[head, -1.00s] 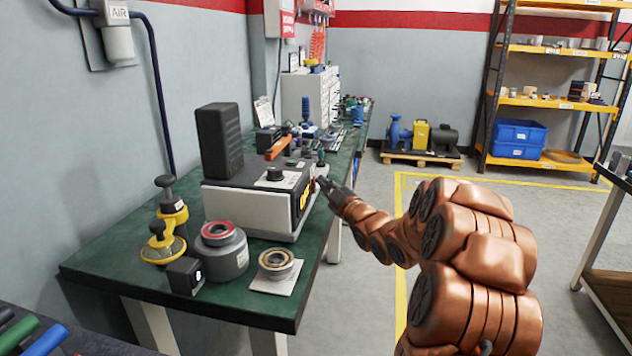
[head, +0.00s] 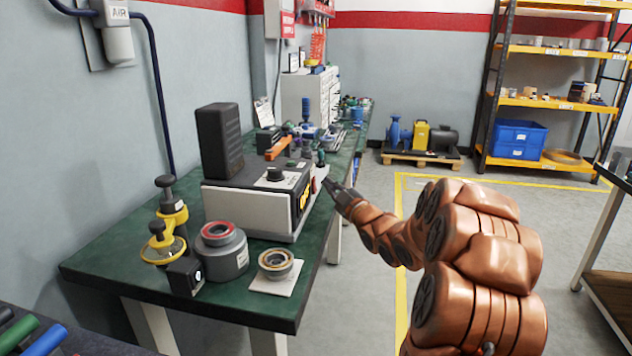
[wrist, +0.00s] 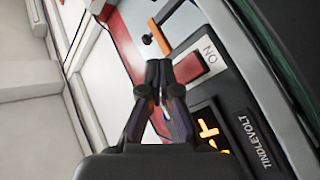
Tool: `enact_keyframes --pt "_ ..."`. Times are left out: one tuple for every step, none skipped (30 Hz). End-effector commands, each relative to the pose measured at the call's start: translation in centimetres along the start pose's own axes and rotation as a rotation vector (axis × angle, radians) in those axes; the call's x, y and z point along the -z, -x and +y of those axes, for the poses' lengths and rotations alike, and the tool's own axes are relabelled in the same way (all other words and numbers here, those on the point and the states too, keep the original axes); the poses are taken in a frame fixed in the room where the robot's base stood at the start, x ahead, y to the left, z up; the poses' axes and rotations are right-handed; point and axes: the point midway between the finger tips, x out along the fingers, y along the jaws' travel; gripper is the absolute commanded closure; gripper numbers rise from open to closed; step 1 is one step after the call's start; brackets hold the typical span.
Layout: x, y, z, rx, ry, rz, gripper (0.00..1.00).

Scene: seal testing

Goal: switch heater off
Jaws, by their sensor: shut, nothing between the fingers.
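The heater (head: 245,205) is a pale box on the green bench with a black upright block, a top knob and a dark front panel. In the wrist view its red rocker switch (wrist: 188,68) sits beside an "ON" label. I cannot tell which way the rocker is tipped. An orange lit display (wrist: 208,130) shows next to the name "TINDLEVOLT", partly hidden by my finger. My gripper (head: 326,181) is shut and empty, just right of the heater's front panel. In the wrist view its tips (wrist: 158,67) are beside the switch; whether they touch the panel I cannot tell.
On the bench (head: 130,262) near the heater stand a grey cylinder with a red ring (head: 222,250), a ring on a white card (head: 276,264) and a yellow-black tool (head: 165,235). The floor right of the bench is open.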

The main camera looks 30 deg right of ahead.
Motion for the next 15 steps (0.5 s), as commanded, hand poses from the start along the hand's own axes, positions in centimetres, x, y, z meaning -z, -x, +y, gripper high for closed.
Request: enact_keyframes --pt "-0.2 0.2 0.2 -0.001 0.0 -0.002 1.0" --pt "-0.3 0.4 0.3 -0.002 0.001 -0.002 1.0" --pt "-0.5 0.6 0.6 -0.003 0.001 -0.003 1.0" --pt "-0.6 0.8 0.7 -0.002 0.001 -0.003 1.0" --pt "-0.7 0.9 0.8 -0.002 0.001 -0.002 1.0" --pt "-0.9 1.2 0.9 -0.002 0.001 -0.002 1.0" --pt "-1.0 1.4 1.1 -0.002 0.001 -0.002 1.0" --pt "-1.1 1.5 1.2 -0.002 0.001 -0.002 1.0" --pt "-1.3 1.7 1.3 -0.002 0.0 -0.001 1.0" --pt "-1.4 1.9 1.5 -0.002 0.0 -0.001 1.0" --pt "-1.5 2.1 1.6 -0.002 0.001 -0.001 1.0" --pt "-1.7 2.3 1.8 -0.002 0.002 -0.001 1.0" --pt "-1.8 2.4 1.9 -0.002 0.002 0.0 1.0" --pt "-1.9 2.6 2.0 -0.001 0.002 0.0 1.0" --pt "-2.0 2.8 2.1 -0.002 0.002 0.0 1.0"
